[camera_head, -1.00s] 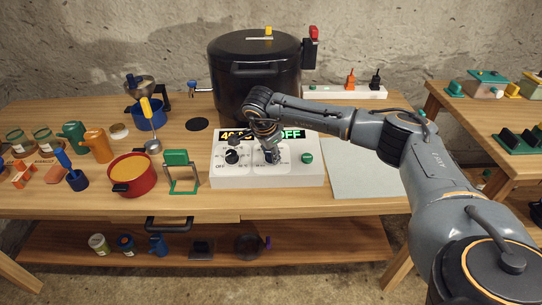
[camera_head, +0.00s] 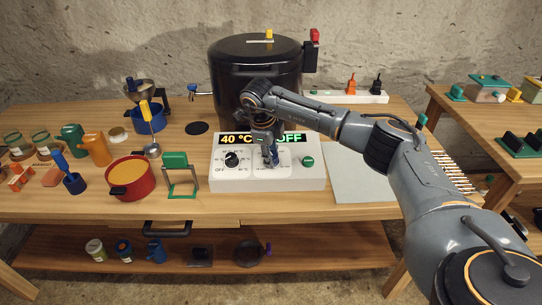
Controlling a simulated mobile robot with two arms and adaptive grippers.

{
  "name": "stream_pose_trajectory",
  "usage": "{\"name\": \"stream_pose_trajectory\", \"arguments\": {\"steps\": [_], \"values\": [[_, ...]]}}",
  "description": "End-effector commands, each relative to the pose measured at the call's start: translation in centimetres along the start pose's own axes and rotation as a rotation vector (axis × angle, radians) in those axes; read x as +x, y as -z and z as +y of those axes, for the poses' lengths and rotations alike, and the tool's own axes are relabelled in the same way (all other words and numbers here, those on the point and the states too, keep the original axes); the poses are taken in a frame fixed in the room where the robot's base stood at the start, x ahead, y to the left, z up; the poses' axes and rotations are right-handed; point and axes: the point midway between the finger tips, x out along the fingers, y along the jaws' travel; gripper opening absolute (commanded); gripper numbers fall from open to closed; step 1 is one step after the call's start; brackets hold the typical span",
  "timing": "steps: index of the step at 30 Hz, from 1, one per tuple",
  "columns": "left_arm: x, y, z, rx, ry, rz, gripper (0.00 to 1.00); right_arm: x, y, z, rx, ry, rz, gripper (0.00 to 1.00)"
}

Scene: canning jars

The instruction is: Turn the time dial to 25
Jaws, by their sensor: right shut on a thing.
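The white control box (camera_head: 226,179) stands on the workbench in front of the big black pot. Its display (camera_head: 236,139) reads "40 °C" on the left and "OFF" on the right, partly covered by my arm. A black dial (camera_head: 232,159) on the left half has a temperature scale around it. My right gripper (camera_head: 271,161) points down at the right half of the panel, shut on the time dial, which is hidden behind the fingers. A green button (camera_head: 307,161) is right of the gripper. My left gripper is not in view.
The black pot (camera_head: 255,80) stands close behind the box and my right wrist. A green stand (camera_head: 176,160) and a red pot (camera_head: 131,178) are to the left. A pale mat (camera_head: 360,174) to the right is bare.

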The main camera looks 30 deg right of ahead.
Motion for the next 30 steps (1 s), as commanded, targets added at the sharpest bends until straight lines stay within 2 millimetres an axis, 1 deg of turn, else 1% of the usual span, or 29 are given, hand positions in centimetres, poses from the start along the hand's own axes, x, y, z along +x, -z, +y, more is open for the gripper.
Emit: {"name": "stream_pose_trajectory", "arguments": {"steps": [21,30], "values": [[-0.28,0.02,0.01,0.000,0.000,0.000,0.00,-0.08,0.12,-0.33,0.673,-0.104,-0.001,0.00],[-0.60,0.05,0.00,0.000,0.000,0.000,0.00,-0.04,0.17,-0.36,0.912,-0.142,-0.001,0.00]]}}
